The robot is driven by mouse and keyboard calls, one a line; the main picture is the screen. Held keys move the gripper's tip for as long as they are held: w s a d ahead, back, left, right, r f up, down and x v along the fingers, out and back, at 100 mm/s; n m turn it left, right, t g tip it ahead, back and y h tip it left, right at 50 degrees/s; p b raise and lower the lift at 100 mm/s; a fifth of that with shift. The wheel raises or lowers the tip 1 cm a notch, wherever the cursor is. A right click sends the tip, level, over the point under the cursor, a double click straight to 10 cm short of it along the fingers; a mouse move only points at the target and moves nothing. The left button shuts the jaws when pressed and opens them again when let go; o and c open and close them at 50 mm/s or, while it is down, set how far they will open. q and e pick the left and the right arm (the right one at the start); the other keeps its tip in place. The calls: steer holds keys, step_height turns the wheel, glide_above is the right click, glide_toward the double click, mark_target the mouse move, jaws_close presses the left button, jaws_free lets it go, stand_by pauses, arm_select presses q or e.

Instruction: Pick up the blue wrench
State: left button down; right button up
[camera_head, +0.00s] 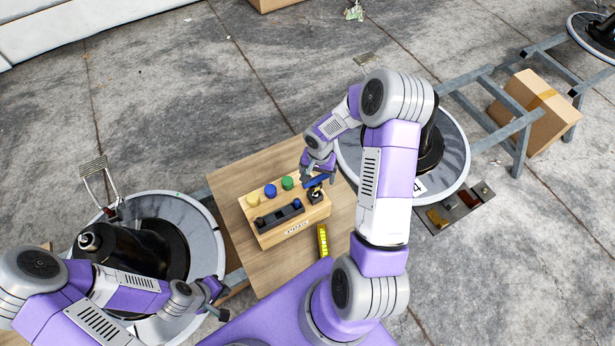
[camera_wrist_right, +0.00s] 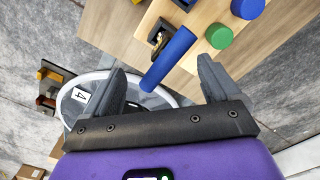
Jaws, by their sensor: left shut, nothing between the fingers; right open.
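The blue wrench (camera_head: 317,183) shows as a blue handle at the right end of the wooden block (camera_head: 262,237), by a small black holder. In the right wrist view the blue handle (camera_wrist_right: 168,59) sticks out past the block's edge. My right gripper (camera_head: 311,178) is open just over that end of the block. In the wrist view its fingers (camera_wrist_right: 161,64) stand on either side of the handle, with gaps; I cannot tell the depth between them. The wrench's head is not clearly seen. My left gripper (camera_head: 220,302) is shut and empty, off the table at the lower left.
The block carries yellow, blue and green (camera_head: 288,183) knobs and a dark slotted part (camera_head: 280,216). A yellow tool (camera_head: 323,240) lies on the wooden table (camera_head: 255,272) in front. Round bases stand left and right. A cardboard box (camera_head: 535,110) is at the far right.

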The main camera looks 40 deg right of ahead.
mark_target(315, 185)
steer(key=shift+w+d+f, duration=0.1)
steer(key=shift+w+f, duration=0.1)
steer(key=shift+f, duration=0.4)
steer(key=f+b, duration=0.1)
steer(key=f, duration=0.2)
steer(key=f+b, duration=0.1)
steer(key=f, duration=0.3)
steer(key=shift+w+a+b, duration=0.1)
steer(key=shift+a+b, duration=0.1)
steer(key=shift+b, duration=0.2)
arm_select(q)
step_height(315, 185, down, 3)
steer(key=shift+w+f, duration=0.1)
steer(key=shift+f, duration=0.05)
arm_select(e)
steer(key=shift+r, duration=0.1)
jaws_close()
